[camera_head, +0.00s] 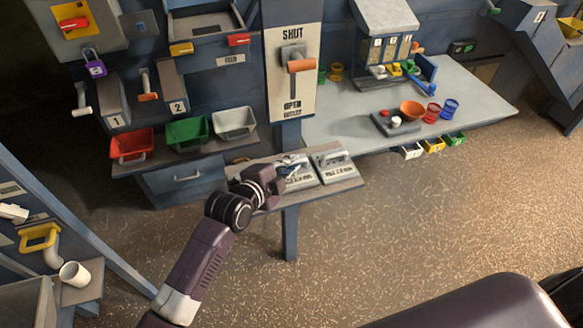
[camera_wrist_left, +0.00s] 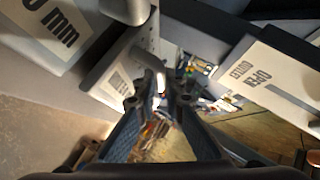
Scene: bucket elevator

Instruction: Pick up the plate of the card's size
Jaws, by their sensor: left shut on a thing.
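Two grey plates with bar handles and printed labels are on the small shelf (camera_head: 352,184) below the lever board. The right plate (camera_head: 336,168) lies flat; its label ends in "0 mm" in the left wrist view (camera_wrist_left: 52,28), where the first digit is cut off. My left gripper (camera_head: 290,163) is at the left plate (camera_head: 299,183) and partly hides it. In the left wrist view its fingers (camera_wrist_left: 160,84) are shut on that plate's handle. The left plate's label (camera_wrist_left: 120,82) is too small to read. I cannot make out a size card. My right gripper is not in view.
A lever board (camera_head: 291,75) marked SHUT and OPEN rises behind the shelf. Red (camera_head: 131,146), green (camera_head: 187,134) and grey (camera_head: 234,124) bins stand to the left. A grey table (camera_head: 470,105) with bowls and cups extends right. The floor in front is clear.

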